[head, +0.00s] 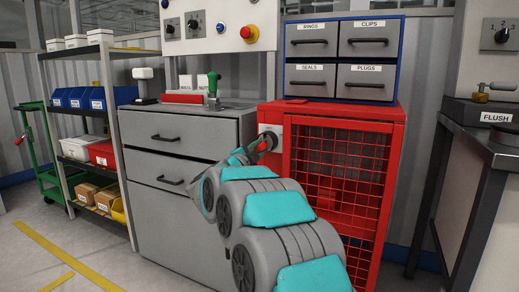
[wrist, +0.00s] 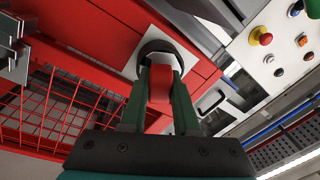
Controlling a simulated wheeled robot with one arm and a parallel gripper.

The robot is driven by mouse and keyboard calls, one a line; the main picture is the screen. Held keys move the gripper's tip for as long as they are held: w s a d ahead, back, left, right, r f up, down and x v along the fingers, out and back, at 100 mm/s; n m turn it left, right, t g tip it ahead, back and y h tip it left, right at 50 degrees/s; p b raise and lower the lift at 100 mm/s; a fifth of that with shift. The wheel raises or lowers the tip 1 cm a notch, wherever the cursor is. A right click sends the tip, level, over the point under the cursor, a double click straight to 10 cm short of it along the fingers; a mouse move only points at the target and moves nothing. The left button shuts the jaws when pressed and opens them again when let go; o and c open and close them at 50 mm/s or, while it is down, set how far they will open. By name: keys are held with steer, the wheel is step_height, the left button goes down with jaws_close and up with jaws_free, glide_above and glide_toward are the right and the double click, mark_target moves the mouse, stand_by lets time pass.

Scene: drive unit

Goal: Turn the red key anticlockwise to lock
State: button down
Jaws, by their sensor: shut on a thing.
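The red key (wrist: 161,84) is in a round dark lock (wrist: 157,52) on a pale plate. The lock is at the upper left corner of the red mesh-front cabinet (head: 396,150). My gripper (wrist: 161,72) is shut on the key, with one green finger on each side of it. In the head view my arm reaches to the lock and a bit of the red key (head: 263,146) shows at the gripper (head: 263,143). The fingers hide part of the key, and its exact turn angle is hard to tell.
A grey drawer cabinet (head: 180,190) stands left of the red cabinet. A drawer unit (head: 344,60) sits on top of the red cabinet. A bench marked FLUSH (head: 485,150) stands at the right. A shelf rack (head: 108,150) is at the left.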

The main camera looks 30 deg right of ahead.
steer(key=shift+r+n+p, duration=0.15)
steer(key=shift+n+p, duration=0.15)
steer(key=shift+p, duration=0.3)
steer(key=shift+s+d+n+p, duration=0.1)
steer(key=shift+n+p, duration=1.6)
steer(key=shift+p, duration=0.75)
steer(key=shift+f+n+t+y+p, duration=0.2)
steer(key=shift+n+t+y+p, duration=0.15)
steer(key=shift+n+p, duration=0.5)
steer(key=shift+r+n+p, duration=0.25)
steer(key=shift+n+p, duration=1)
steer(key=shift+p, duration=1.25)
steer(key=n, duration=0.2)
steer(key=shift+s+f+n+y, duration=0.1)
steer(key=shift+n+y, duration=0.2)
steer(key=shift+y, duration=0.05)
steer(key=shift+d, duration=0.1)
steer(key=n, duration=0.3)
